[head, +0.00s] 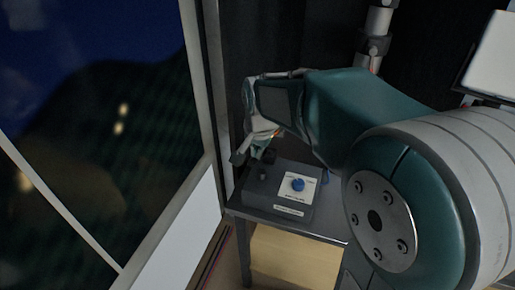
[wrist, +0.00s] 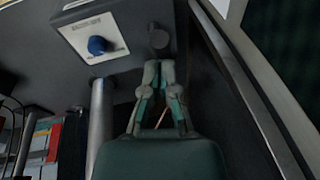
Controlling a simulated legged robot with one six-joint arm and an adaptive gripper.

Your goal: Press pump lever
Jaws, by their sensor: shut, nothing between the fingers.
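A dark grey box (head: 268,192) stands on a small table, with a blue knob (head: 298,185) on a white labelled plate. The blue knob also shows in the wrist view (wrist: 97,45). A dark round-ended lever or knob (wrist: 158,39) stands beside the plate; I take it for the pump lever, and a dark knob shows at the box's left in the head view (head: 264,174). My gripper (wrist: 158,64) is shut and empty, its fingertips close to that dark knob. I cannot tell whether they touch. In the head view my gripper (head: 250,152) is at the box's back left.
The table (head: 333,228) has a little bare top right of the box. A large window (head: 100,130) and its frame stand close on the left. A vertical pole (head: 376,40) is behind my arm. Red and dark items (wrist: 40,140) show at the wrist view's lower left.

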